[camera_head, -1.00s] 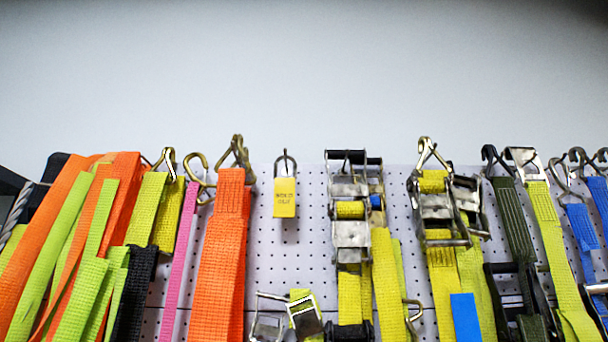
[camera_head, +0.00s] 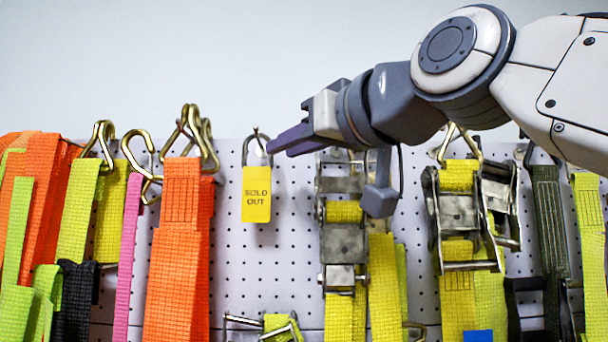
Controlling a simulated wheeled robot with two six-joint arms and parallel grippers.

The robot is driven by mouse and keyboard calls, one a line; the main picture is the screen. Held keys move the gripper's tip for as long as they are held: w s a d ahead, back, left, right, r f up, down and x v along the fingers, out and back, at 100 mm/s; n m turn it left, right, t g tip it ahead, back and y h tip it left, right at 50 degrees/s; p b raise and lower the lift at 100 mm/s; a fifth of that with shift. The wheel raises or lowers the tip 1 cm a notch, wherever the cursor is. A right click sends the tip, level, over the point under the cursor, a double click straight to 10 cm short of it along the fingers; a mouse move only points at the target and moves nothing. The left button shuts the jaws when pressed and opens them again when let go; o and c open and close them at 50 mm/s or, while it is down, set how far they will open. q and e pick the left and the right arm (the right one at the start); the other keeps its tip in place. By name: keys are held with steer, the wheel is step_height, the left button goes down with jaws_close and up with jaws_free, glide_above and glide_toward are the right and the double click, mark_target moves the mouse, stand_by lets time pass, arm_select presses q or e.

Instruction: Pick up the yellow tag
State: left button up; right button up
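The yellow tag (camera_head: 256,193) reads "SOLD OUT" and hangs upright by a grey loop from a hook on the pegboard, left of the middle. My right gripper (camera_head: 275,147) comes in from the right, with its dark fingertips just right of the tag's loop and above the yellow body. The fingers show side-on, so I cannot tell whether they are open or whether they touch the loop. My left gripper is not in view.
The white perforated board (camera_head: 240,270) is bare around and below the tag. Orange straps (camera_head: 180,260) with a brass hook (camera_head: 193,135) hang to the left. Ratchet straps (camera_head: 343,245) hang to the right, partly behind my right gripper.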

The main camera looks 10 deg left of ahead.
mark_target(272, 158)
steer(key=p+x, duration=0.3)
steer(key=x, duration=0.2)
steer(key=shift+w+a+f+p, duration=0.15)
steer(key=shift+w+a+p, duration=0.05)
steer(key=shift+p, duration=0.1)
steer(key=shift+f, duration=0.1)
jaws_close()
